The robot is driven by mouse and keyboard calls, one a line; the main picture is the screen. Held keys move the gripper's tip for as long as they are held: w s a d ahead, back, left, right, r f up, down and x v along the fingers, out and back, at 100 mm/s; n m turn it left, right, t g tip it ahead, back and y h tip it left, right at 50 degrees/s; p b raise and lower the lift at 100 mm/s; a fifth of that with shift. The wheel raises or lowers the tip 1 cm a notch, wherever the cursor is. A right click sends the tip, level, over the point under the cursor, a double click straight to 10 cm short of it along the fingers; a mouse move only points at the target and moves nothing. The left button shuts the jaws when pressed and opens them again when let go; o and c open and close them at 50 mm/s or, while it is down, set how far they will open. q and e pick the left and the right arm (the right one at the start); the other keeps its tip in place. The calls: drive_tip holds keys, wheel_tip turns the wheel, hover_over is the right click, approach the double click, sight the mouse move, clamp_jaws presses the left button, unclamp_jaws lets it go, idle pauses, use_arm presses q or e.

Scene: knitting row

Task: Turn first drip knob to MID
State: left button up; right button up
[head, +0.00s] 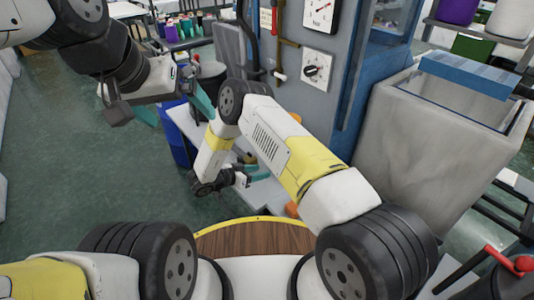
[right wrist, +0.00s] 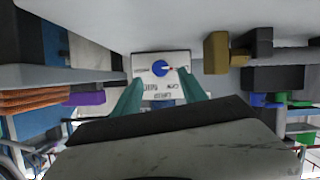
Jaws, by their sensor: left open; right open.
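In the right wrist view a white plate (right wrist: 147,65) carries a round blue knob (right wrist: 161,68) with a small red and pale pointer mark to its right. The plate's lettering is upside down and too small to read. My right gripper (right wrist: 160,97) is open, its teal fingers either side of the plate's lower part in the picture, with nothing between them. In the head view my right gripper (head: 259,161) is low beside the grey cabinet, partly behind my arm; the blue knob does not show there. My left gripper (head: 175,108) is open and empty at the upper left.
The grey cabinet (head: 282,108) bears a plate with a black knob (head: 316,71) and a dial plate (head: 320,14) above. A large grey bin (head: 405,130) stands at right. A blue drum (head: 178,135) is near my left gripper. Green floor (head: 70,150) is open at left.

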drive_tip(key=x, duration=0.5)
drive_tip(key=shift+w+d+f, duration=0.15)
drive_tip(key=shift+w+d, duration=0.05)
drive_tip(key=shift+d, duration=0.1)
clamp_jaws()
